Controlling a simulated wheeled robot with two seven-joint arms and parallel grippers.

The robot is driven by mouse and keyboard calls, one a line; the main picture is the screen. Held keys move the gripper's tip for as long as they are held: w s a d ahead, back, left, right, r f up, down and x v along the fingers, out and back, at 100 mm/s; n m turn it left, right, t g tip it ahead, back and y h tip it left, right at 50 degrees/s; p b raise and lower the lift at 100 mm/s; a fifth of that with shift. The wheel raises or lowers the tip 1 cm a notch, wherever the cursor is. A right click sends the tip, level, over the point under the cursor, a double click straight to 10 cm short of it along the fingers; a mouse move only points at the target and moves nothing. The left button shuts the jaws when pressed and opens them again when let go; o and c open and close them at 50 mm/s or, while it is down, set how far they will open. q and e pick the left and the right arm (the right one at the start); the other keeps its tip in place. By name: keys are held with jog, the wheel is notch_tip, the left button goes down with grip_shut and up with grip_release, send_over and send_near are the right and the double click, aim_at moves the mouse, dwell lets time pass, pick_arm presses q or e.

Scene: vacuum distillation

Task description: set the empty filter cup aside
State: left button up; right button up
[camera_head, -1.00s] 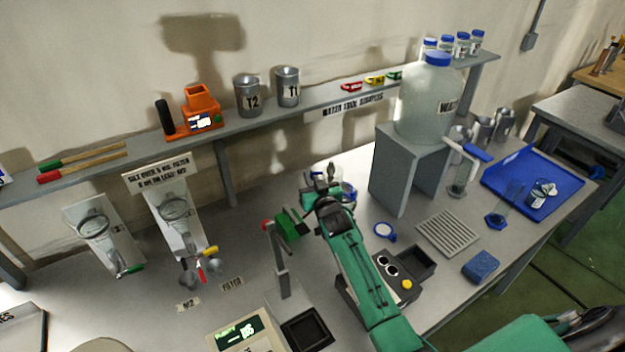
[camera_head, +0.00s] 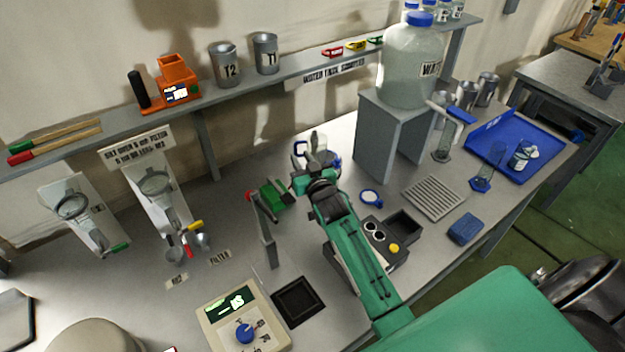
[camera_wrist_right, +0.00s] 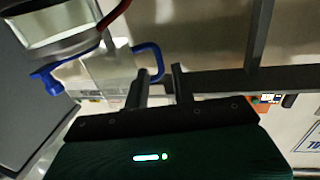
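My right gripper (camera_head: 315,148) reaches over the back of the bench, beside a whitish vessel with blue parts (camera_head: 299,149). The arm partly hides this vessel. In the right wrist view, my gripper (camera_wrist_right: 160,85) shows two dark fingers with a gap between them. A blue loop handle (camera_wrist_right: 160,62) on a pale, clear-walled vessel lies close to the gap; I cannot tell whether the fingers touch it. I cannot tell for sure which vessel is the filter cup. My left gripper is not in view.
A green clamp stand (camera_head: 270,200) stands just left of my right arm. A black-topped control box (camera_head: 385,240) lies right of it. A large water jug (camera_head: 408,65) stands on a grey stand. A blue tray (camera_head: 545,150) is at the right.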

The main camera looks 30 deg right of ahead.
jog(key=s+b, duration=0.1)
jog(key=s, duration=0.7)
jog(key=shift+a+b, duration=0.2)
jog(key=shift+b, duration=0.2)
